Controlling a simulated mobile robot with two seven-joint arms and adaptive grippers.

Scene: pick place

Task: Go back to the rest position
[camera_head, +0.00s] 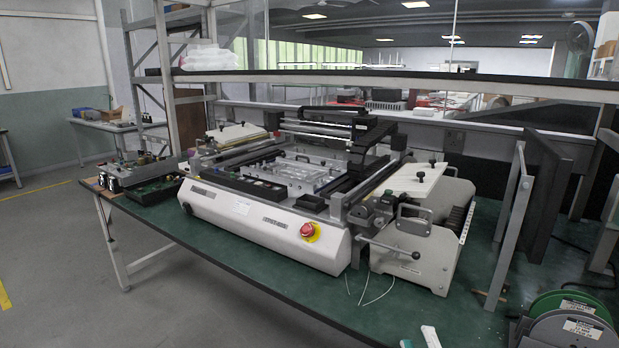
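I cannot make out either of my grippers or arms in the head view. A green-topped workbench (240,284) runs across the middle and right. On it stands a large white and grey machine (262,222) with a red emergency button (307,230) on its front. No loose object is seen held by a gripper.
Green and grey reels (572,330) stand at the lower right. A small white item (431,337) lies at the bottom edge. Grey metal posts (508,230) rise at the right. Circuit boards (150,189) lie at the bench's left end. The floor at left is clear.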

